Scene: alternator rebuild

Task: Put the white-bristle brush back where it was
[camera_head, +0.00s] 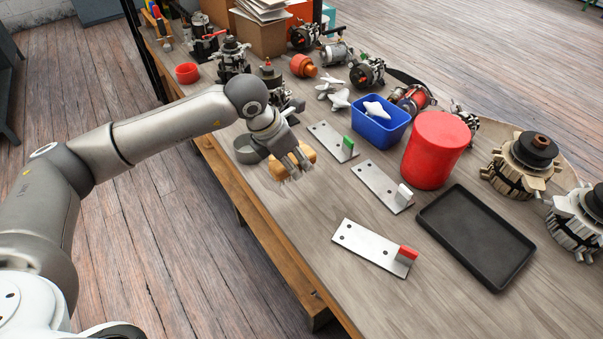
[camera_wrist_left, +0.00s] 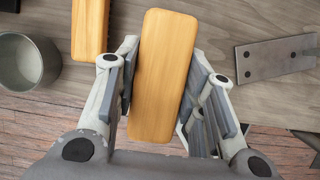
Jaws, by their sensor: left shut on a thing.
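My left gripper (camera_head: 289,163) is low over the near left edge of the bench. It is shut on a brush with a plain wooden block (camera_wrist_left: 163,75), which stands between the two fingers in the left wrist view (camera_wrist_left: 168,90). The held block also shows beside the fingers in the head view (camera_head: 307,151). Its bristles face away from the wrist camera, and I cannot tell clearly whether they touch the bench. A second wooden block (camera_wrist_left: 89,28) lies left of the held one, apart from it. My right gripper is not in view.
A grey metal cup (camera_head: 247,152) stands left of the gripper. Flat metal plates with green (camera_head: 328,143), white (camera_head: 380,187) and red (camera_head: 370,247) tabs lie to the right. A blue bin (camera_head: 380,131), a red canister (camera_head: 434,150) and a black tray (camera_head: 432,215) stand beyond.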

